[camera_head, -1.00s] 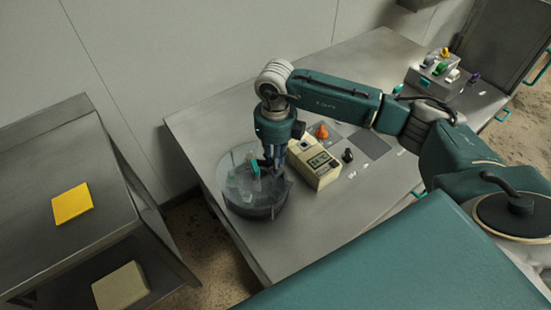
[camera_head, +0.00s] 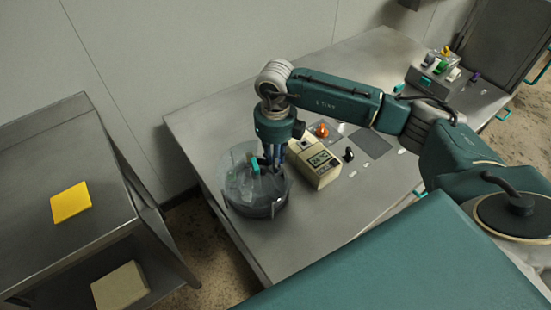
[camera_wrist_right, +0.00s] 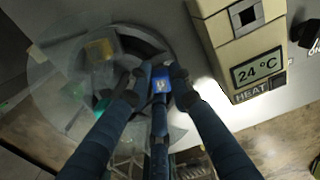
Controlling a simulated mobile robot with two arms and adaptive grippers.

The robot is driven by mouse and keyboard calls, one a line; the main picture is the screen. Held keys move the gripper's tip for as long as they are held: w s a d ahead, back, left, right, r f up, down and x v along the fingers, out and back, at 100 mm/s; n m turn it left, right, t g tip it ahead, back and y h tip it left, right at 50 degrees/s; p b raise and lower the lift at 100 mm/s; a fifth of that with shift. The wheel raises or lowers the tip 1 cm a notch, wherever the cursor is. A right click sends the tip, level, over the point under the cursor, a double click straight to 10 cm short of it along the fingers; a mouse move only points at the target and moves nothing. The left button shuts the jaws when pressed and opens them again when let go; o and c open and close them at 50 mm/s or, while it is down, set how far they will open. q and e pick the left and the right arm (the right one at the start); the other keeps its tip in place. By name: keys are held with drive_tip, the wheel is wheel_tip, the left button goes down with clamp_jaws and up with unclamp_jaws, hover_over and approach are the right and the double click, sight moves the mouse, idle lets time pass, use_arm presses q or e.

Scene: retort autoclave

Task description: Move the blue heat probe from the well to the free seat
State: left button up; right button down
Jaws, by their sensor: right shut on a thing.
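My right gripper (camera_head: 272,166) points down over the right part of a round, clear-walled holder (camera_head: 262,208). My left gripper is not in view.
A cream box (camera_head: 316,165) with a 24 °C display, a HEAT label and a dark square opening (camera_wrist_right: 247,13) stands close right of the holder. An orange knob (camera_head: 321,130) and a black knob (camera_head: 348,154) are near it. A side bench (camera_head: 45,160) carries a yellow pad (camera_head: 71,203).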

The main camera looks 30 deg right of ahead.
drive_tip(key=shift+f, duration=0.2)
drive_tip(key=shift+f+b, duration=0.25)
drive_tip(key=shift+b, duration=0.25)
drive_tip(key=shift+f, duration=0.1)
idle(0.5)
drive_tip(key=c, duration=1.1)
unclamp_jaws()
